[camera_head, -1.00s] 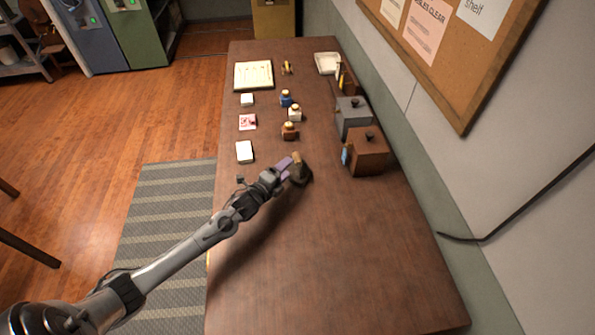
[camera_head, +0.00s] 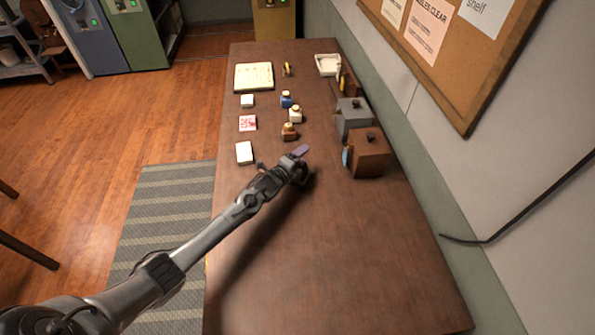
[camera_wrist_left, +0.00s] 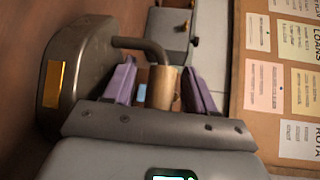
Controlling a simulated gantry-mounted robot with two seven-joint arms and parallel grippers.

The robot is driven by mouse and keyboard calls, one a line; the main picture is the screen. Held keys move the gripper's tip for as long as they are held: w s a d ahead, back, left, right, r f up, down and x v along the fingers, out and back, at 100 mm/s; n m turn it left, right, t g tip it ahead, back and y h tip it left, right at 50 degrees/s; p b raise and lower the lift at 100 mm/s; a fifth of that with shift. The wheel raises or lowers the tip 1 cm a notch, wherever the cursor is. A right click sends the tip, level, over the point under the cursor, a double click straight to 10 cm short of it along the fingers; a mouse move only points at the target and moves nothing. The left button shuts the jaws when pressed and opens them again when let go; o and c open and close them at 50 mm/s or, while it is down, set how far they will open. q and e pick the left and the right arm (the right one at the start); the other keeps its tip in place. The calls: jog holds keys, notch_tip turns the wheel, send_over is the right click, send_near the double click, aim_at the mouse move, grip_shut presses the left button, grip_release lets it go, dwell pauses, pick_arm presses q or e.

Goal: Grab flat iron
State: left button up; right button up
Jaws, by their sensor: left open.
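The flat iron (camera_wrist_left: 90,65) is a dark metal body with a gold plate, on the left of the left wrist view. Its bent metal arm leads to a tan cylindrical handle (camera_wrist_left: 162,92). My left gripper (camera_wrist_left: 160,80) is open, with one purple finger on each side of the handle; I cannot tell whether either touches it. In the head view my left gripper (camera_head: 298,158) is low over the table's middle and hides most or all of the iron. My right gripper is not in view.
On the wooden table (camera_head: 330,260), a brown box (camera_head: 368,158) and a grey box (camera_head: 352,118) stand right of the gripper. Small bottles (camera_head: 289,131), cards (camera_head: 245,152) and a white tray (camera_head: 328,64) are farther back. The near table is clear. The wall is at right.

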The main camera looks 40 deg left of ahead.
pick_arm(q)
jog(key=shift+w, duration=0.1)
grip_shut()
dwell(0.3)
dwell(1.0)
jog(key=shift+r, duration=0.2)
